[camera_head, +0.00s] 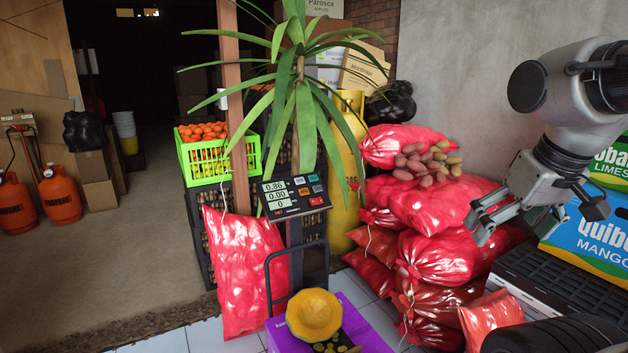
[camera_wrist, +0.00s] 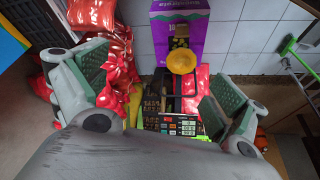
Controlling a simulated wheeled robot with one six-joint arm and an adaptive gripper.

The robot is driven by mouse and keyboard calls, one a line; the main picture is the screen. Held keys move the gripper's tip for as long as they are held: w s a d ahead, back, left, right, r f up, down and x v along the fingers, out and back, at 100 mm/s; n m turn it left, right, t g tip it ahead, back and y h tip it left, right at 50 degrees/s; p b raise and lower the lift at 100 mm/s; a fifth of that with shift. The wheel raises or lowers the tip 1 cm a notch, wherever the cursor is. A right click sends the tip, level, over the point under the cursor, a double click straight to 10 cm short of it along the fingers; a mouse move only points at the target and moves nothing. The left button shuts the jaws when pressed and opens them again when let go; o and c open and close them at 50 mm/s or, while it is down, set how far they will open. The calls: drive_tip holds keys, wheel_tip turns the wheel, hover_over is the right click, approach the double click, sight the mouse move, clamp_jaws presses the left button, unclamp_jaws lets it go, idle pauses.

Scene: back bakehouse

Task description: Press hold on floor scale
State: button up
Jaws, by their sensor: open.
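The floor scale's dark display head (camera_head: 294,193) stands on a post at the middle of the head view, tilted up, showing readings that look like 0.86, 0.00 and 0. Small coloured keys sit right of the readings; their labels are too small to read, so I cannot tell which is hold. The display also shows in the wrist view (camera_wrist: 182,125), low between the fingers. My gripper (camera_head: 525,212) is open and empty, right of the display and clearly apart from it, in front of the red sacks. Its spread fingers show in the wrist view (camera_wrist: 163,102).
A potted plant's long leaves (camera_head: 300,110) hang above the display. Red sacks (camera_head: 440,210) are piled between display and gripper. A green crate of oranges (camera_head: 218,155) stands behind.

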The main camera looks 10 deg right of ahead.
clamp_jaws()
idle(1.4)
